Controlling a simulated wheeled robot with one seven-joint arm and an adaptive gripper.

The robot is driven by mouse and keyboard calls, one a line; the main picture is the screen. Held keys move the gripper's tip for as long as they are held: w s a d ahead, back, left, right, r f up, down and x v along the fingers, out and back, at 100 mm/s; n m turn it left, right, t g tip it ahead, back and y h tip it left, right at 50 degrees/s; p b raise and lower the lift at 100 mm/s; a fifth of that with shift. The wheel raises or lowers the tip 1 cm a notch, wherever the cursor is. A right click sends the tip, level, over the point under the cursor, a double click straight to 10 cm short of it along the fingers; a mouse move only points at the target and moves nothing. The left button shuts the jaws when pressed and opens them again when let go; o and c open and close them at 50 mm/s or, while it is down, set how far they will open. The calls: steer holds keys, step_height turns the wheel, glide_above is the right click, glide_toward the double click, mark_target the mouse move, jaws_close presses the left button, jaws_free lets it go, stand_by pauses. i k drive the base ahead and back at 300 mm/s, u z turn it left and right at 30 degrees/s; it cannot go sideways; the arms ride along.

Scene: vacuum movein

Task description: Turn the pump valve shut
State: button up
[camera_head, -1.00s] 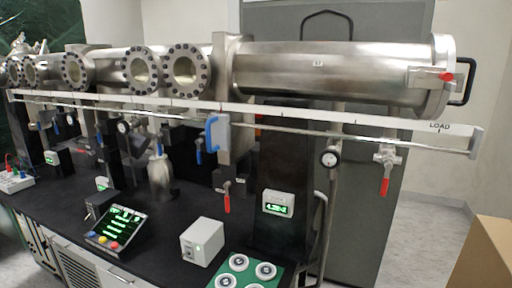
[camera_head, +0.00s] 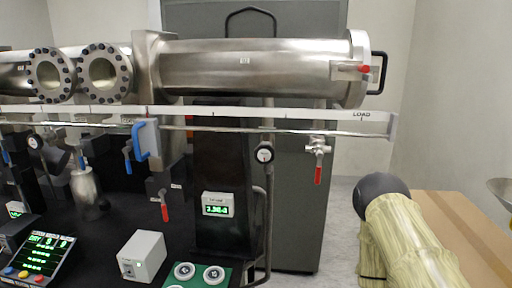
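Two red-handled valves are in view, and their small labels are too blurred to tell which is the pump valve. One valve (camera_head: 317,150) hangs under the right end of the steel chamber; its red handle (camera_head: 318,174) points down. The other (camera_head: 163,194) is on the front of a dark block at bench height, lower left; its red handle (camera_head: 165,212) also points down, slightly tilted. My gripper is not in view.
The steel chamber (camera_head: 250,66) lies above a long rail (camera_head: 240,113) marked LOAD at right. A blue handle (camera_head: 139,142) sticks out from the rail. A pressure gauge (camera_head: 265,154), a display box (camera_head: 217,205) and a white box (camera_head: 142,255) are nearby. A cardboard box (camera_head: 440,212) stands at right.

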mark_target(264, 154)
steer(key=z, duration=1.45)
steer(key=k, duration=0.4)
steer(key=u, duration=1.25)
